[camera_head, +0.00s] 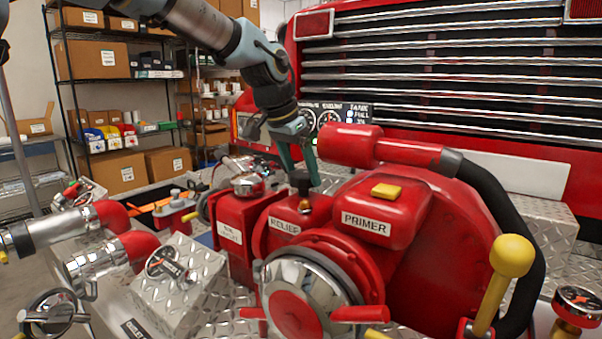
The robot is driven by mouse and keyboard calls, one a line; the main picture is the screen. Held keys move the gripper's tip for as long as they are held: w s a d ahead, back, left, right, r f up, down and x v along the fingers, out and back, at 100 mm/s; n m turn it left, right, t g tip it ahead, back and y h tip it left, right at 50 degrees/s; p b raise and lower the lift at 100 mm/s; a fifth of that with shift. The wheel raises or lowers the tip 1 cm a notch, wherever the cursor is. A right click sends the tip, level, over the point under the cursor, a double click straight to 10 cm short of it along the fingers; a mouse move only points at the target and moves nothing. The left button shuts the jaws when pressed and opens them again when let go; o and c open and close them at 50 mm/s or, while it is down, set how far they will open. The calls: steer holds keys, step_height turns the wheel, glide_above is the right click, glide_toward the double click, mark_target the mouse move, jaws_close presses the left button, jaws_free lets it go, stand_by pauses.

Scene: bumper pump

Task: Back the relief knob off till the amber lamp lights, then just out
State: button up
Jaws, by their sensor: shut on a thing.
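The relief knob (300,180) is a small dark knob on a stem, upright on top of the red housing labelled RELIEF (284,224), near the middle of the head view. My gripper (299,180) points down from above, with its teal fingers on either side of the knob, shut on it. The fingers hide part of the knob, and its turn angle cannot be read. I cannot pick out a lit amber lamp. A dark gauge panel (335,115) behind my gripper is partly covered by my arm and the red primer cylinder.
The red PRIMER housing (410,210) with a yellow button (387,191) stands close right of the knob. A chrome cap (248,184) stands close left. A yellow-knobbed lever (511,256) and black hose (505,205) are at right. Shelves with boxes (90,60) stand back left.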

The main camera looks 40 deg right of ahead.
steer(key=o, duration=1.2)
steer(key=shift+c, duration=0.2)
steer(key=shift+r, duration=0.1)
steer(key=b+v, duration=0.1)
steer(key=v, duration=0.9)
steer(key=shift+a+r, duration=0.2)
steer(key=shift+r, duration=0.05)
